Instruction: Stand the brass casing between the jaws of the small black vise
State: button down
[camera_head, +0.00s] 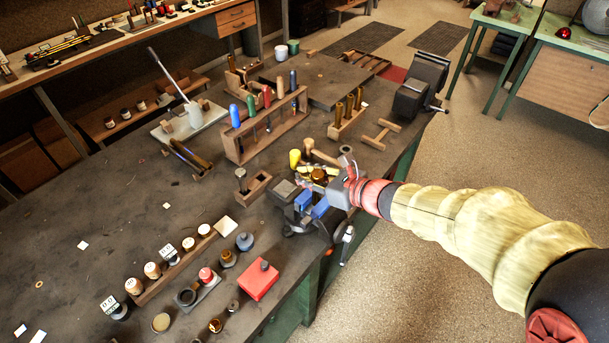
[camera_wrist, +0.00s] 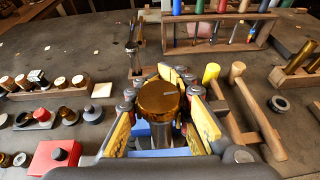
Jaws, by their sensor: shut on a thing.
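The brass casing (camera_wrist: 158,100) is held between the yellow-padded fingers of my gripper (camera_wrist: 160,88), its round top facing the wrist camera. In the head view my gripper (camera_head: 318,171) is around the casing (camera_head: 318,175), at the far side of the small black vise. This vise (camera_head: 290,188) stands near the bench's right edge, with blue jaws (camera_head: 304,201). In the wrist view a blue jaw (camera_wrist: 139,129) shows below the casing. The casing's lower end is hidden, so I cannot tell whether it is between the jaws.
A wooden mallet (camera_wrist: 256,108) lies right of my gripper in the wrist view. A red box (camera_head: 259,280) and small jars are at the near side. A tool rack (camera_head: 246,148) stands behind. A larger vise (camera_head: 421,84) is at the far right corner.

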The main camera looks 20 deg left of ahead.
jog(key=shift+f+b, duration=1.45)
jog(key=shift+f, duration=0.1)
jog(key=c, duration=1.5)
grip_release()
jog(key=shift+f, duration=0.15)
jog(key=shift+s, duration=0.1)
jog(key=shift+d, duration=0.1)
jog(key=v, duration=1.2)
jog(key=shift+r, duration=0.2)
